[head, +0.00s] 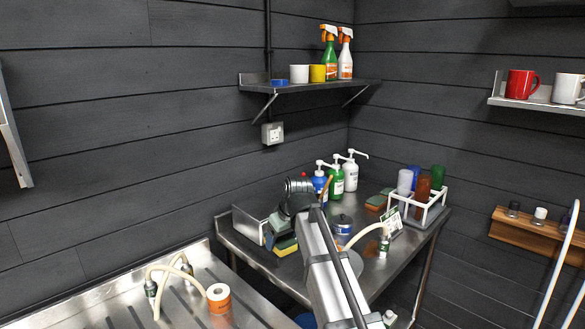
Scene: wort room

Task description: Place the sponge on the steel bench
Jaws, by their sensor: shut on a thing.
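The steel bench (408,248) stands in the corner, with bottles, a rack and other items on it. My gripper (277,234) reaches down over the bench's left part, largely hidden behind my own arm and wrist. It is shut on a yellow sponge (286,247) with a dark green layer. The sponge is low, close to the bench top; I cannot tell whether it touches. A steel-sided holder (248,225) is just left of the gripper. Other brown and green pads (377,202) lie at the back of the bench.
Pump bottles (336,180) stand at the back. A white rack (430,212) with colored bottles is at the right. A blue tin (342,223) and a hose (365,232) are beside my arm. A ribbed steel drainer (185,312) with an orange roll (218,298) is at lower left.

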